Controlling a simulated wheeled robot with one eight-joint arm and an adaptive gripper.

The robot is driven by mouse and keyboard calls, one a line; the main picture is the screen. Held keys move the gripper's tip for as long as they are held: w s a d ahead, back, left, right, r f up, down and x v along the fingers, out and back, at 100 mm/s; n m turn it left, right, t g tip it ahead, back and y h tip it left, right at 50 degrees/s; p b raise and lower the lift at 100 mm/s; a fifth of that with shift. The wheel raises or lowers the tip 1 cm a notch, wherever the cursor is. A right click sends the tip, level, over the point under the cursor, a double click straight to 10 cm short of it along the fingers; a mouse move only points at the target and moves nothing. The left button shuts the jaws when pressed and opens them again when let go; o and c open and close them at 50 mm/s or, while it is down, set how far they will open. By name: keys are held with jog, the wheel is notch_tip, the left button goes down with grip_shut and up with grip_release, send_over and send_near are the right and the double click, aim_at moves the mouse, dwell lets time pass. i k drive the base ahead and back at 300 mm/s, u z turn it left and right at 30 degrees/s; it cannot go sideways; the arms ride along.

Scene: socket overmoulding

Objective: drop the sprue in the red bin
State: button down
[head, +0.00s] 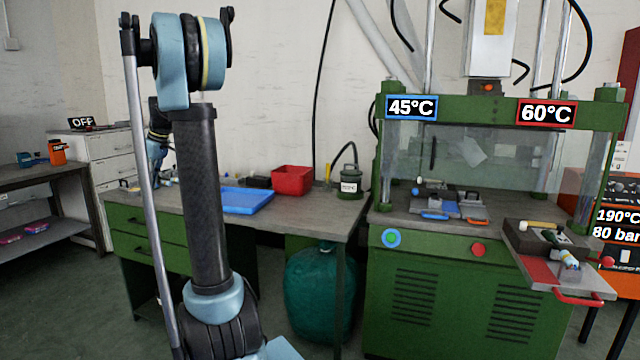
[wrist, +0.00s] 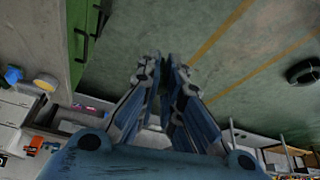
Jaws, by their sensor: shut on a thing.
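The red bin (head: 293,181) stands on the back of the workbench, right of the blue tray (head: 246,201). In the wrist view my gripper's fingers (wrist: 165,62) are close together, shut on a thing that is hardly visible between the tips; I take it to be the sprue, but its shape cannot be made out. In the head view part of my wrist shows behind my arm, above the left of the workbench, left of the red bin and apart from it. The fingertips are not clear there.
The green press (head: 480,240) stands at right with a pulled-out tray and parts on it. White drawers (head: 108,160) stand at left.

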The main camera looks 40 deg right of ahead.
aim_at(297, 195)
jog(key=z, duration=0.65)
jog(key=i, duration=0.95)
jog(key=z, duration=0.65)
